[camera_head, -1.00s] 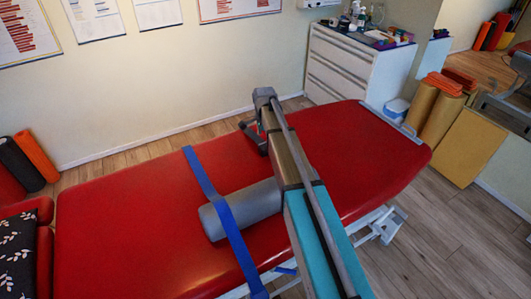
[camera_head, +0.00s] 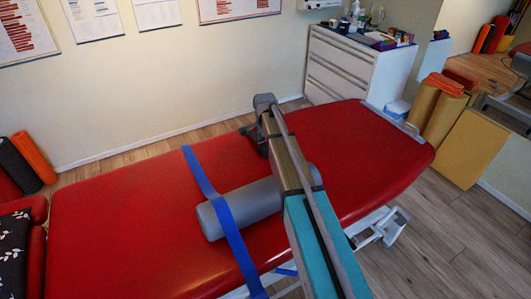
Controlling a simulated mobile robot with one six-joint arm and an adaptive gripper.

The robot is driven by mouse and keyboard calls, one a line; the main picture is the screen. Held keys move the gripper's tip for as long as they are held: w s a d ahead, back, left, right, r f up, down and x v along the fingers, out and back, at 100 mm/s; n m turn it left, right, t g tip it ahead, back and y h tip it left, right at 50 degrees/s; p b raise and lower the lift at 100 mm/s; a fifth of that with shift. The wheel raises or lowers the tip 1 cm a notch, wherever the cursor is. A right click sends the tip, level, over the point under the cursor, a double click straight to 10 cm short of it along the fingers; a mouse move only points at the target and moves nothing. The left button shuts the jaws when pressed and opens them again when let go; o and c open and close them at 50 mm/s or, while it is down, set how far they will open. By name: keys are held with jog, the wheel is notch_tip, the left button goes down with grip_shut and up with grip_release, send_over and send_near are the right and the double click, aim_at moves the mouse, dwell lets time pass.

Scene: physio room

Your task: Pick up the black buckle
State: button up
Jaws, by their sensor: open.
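I cannot make out a black buckle in this view. A blue strap (camera_head: 227,222) runs across the red treatment table (camera_head: 120,225) and over a grey roller (camera_head: 262,202). The strap's near end leaves the bottom of the picture. My arm crosses over the table and hides part of the roller and the red surface. My gripper (camera_head: 253,138), small and dark at the arm's far end, is over the far side of the table. It is open, and I see nothing held in it.
A white drawer cabinet (camera_head: 352,76) with bottles and small items on top stands behind the table. Rolled mats (camera_head: 437,112) and a yellow board (camera_head: 459,148) stand at the right. The red table top is bare on both sides of the roller.

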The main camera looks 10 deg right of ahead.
jog(key=shift+f+b, duration=0.5)
jog(key=shift+f, duration=0.3)
jog(key=c, duration=1.3)
jog(key=shift+r, duration=0.25)
notch_tip(320, 180, up, 2)
jog(key=p, duration=0.2)
jog(key=shift+r+p, duration=0.1)
jog(key=shift+p, duration=0.25)
jog(key=s+a+r+p, duration=0.1)
jog(key=s+r+p, duration=0.2)
jog(key=s, duration=0.1)
jog(key=s+a+r+p, duration=0.1)
jog(key=s+r+p, duration=0.3)
jog(key=s, duration=0.1)
jog(key=s+a+r+p, duration=0.1)
jog(key=s+r+p, duration=0.2)
jog(key=s, duration=0.1)
jog(key=shift+s+a+r, duration=0.15)
jog(key=shift+s+r, duration=0.05)
jog(key=shift+s, duration=0.1)
